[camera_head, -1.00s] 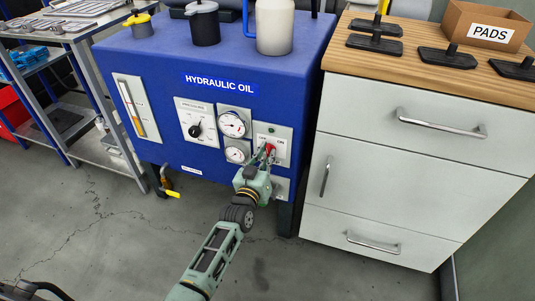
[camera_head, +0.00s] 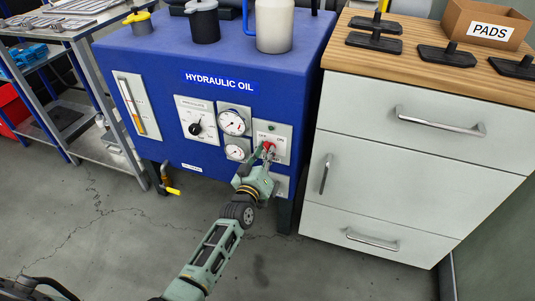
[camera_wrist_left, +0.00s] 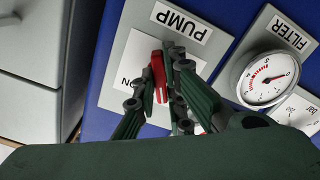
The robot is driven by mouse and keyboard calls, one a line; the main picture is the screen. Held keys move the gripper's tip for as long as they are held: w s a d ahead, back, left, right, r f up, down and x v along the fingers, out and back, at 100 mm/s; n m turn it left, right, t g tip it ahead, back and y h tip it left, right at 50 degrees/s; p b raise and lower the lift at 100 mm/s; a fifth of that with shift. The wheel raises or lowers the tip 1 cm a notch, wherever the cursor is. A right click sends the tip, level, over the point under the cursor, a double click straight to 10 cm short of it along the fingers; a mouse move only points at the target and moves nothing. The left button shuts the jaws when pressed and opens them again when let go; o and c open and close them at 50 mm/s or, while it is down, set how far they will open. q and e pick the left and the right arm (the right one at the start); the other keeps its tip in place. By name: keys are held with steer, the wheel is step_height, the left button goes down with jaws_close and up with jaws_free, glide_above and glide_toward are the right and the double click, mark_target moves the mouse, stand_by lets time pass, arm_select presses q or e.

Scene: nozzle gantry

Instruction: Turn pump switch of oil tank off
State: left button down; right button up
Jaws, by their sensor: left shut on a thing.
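The blue oil tank (camera_head: 150,60) carries a HYDRAULIC OIL label. Its pump panel (camera_head: 283,145), also in the wrist view (camera_wrist_left: 124,62), is a light plate marked PUMP. The red pump switch (camera_head: 269,146) sits between the OFF and ON markings. My left gripper (camera_head: 266,156) reaches up to it from below and is shut on it. In the left wrist view the red switch (camera_wrist_left: 158,76) stands between the green fingers, with part of the ON marking beside it. The fingers hide the OFF side there. My right gripper is not in view.
Round gauges (camera_head: 233,122) and a black selector knob (camera_head: 195,128) sit left of the pump panel. A yellow-handled valve (camera_head: 171,190) projects below the tank. A white drawer cabinet (camera_head: 400,165) stands close on the right. The floor in front is clear.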

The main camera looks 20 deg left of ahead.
arm_select(q)
steer(key=c, duration=1.9)
jaws_free()
steer(key=shift+o, duration=0.4)
steer(key=s, duration=1.2)
steer(key=shift+a, duration=0.2)
